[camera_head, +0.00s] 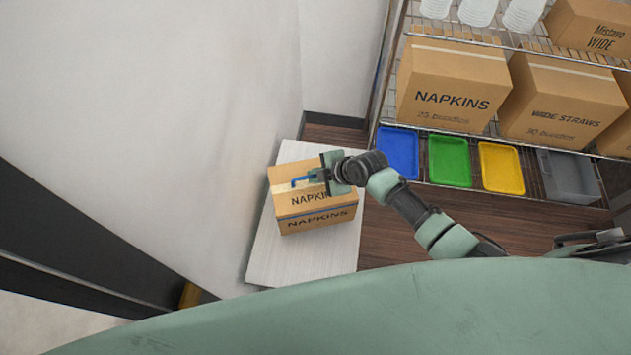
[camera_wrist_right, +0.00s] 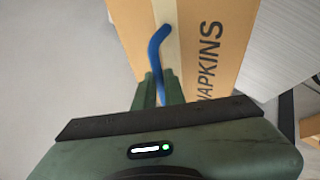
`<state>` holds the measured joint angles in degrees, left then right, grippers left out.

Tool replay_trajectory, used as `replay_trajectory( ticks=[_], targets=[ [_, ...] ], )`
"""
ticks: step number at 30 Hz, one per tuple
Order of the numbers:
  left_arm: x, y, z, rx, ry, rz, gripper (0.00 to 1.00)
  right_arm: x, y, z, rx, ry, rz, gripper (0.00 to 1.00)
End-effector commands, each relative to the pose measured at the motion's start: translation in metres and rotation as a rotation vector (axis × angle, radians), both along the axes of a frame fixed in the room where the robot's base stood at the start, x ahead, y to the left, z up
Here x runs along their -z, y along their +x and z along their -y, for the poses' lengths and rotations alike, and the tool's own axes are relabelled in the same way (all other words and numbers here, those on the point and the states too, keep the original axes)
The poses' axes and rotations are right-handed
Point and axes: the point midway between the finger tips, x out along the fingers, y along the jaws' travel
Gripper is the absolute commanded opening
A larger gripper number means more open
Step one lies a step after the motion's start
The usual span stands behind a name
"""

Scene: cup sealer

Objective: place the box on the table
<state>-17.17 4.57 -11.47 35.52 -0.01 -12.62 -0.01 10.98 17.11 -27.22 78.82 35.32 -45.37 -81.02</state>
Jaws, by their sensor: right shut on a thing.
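A brown cardboard box (camera_head: 318,216) marked NAPKINS is at the light grey table (camera_head: 277,265), over its middle. I cannot tell whether it rests fully on the surface. A blue handle (camera_head: 300,181) stands out from its top. My right gripper (camera_head: 322,174) is at the top of the box, shut on the blue handle. In the right wrist view the blue handle (camera_wrist_right: 157,50) runs down between the fingers (camera_wrist_right: 163,88), and the box (camera_wrist_right: 205,45) fills the view beyond. My left gripper is not in view.
A wire shelf rack at the right holds a large NAPKINS carton (camera_head: 452,85), a WIDE STRAWS carton (camera_head: 560,100) and blue (camera_head: 398,153), green (camera_head: 449,161) and yellow (camera_head: 501,168) trays. A white wall (camera_head: 150,120) borders the table's left. Bare table shows in front of the box.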

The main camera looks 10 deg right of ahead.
Motion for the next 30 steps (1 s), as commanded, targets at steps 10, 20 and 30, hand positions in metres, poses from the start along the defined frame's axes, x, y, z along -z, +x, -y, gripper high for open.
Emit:
replay_trajectory(
  ticks=[10, 20, 30],
  targets=[
    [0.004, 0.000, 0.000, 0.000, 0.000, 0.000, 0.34, 0.035, 0.002, -0.001, 0.001, 0.002, 0.005, 0.00],
    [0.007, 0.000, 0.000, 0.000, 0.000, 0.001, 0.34, 0.038, 0.002, 0.000, 0.000, 0.001, 0.005, 0.00],
    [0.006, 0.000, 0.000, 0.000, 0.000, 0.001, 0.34, 0.039, 0.000, 0.000, 0.001, -0.001, 0.000, 0.32]
  ],
)
